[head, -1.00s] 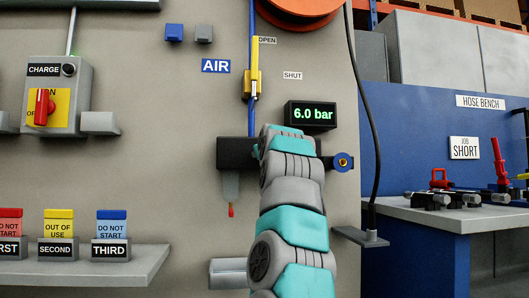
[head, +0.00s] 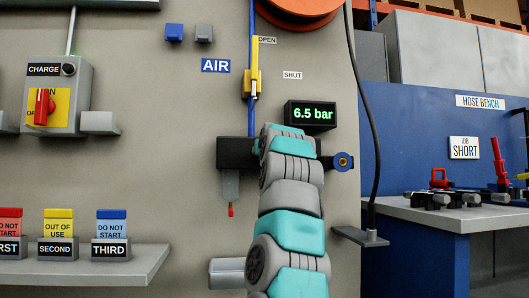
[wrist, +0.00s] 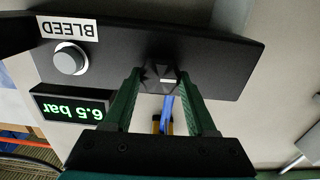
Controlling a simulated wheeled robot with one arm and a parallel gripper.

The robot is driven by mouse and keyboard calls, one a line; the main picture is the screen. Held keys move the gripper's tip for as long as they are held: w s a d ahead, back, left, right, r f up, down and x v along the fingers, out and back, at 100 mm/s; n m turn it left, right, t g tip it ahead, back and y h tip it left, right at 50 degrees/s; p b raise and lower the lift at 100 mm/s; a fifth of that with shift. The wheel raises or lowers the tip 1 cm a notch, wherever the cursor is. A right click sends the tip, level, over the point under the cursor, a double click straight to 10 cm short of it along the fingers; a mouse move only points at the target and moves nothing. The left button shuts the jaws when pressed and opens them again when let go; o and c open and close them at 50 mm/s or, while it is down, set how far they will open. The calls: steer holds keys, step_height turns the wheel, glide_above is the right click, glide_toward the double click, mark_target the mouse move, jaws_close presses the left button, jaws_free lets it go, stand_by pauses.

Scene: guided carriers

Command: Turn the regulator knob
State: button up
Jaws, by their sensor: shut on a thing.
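The black regulator knob (wrist: 163,84) with a white mark shows in the wrist view, on a black housing (wrist: 215,62). My gripper (wrist: 160,74) has its two green fingers on either side of the knob and is shut on it. In the head view my arm covers the knob and the gripper; part of the black housing (head: 234,152) shows to the left of the arm. The pressure display (head: 311,114) reads 6.5 bar in green, and it also shows upside down in the wrist view (wrist: 72,107).
A grey round button (wrist: 70,60) marked BLEED sits on the housing near the gripper. A yellow lever valve (head: 252,83) on the blue AIR line stands above the housing. A black cable (head: 369,120) hangs to the right. A shelf with lockout tags (head: 111,250) is lower left.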

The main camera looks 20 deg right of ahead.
stand_by(0.3)
steer(key=o, duration=1.4)
steer(key=shift+s, duration=0.1)
steer(key=b+v, duration=0.4)
steer(key=v, duration=0.3)
steer(key=shift+s+a, duration=0.1)
steer(key=shift+s, duration=0.2)
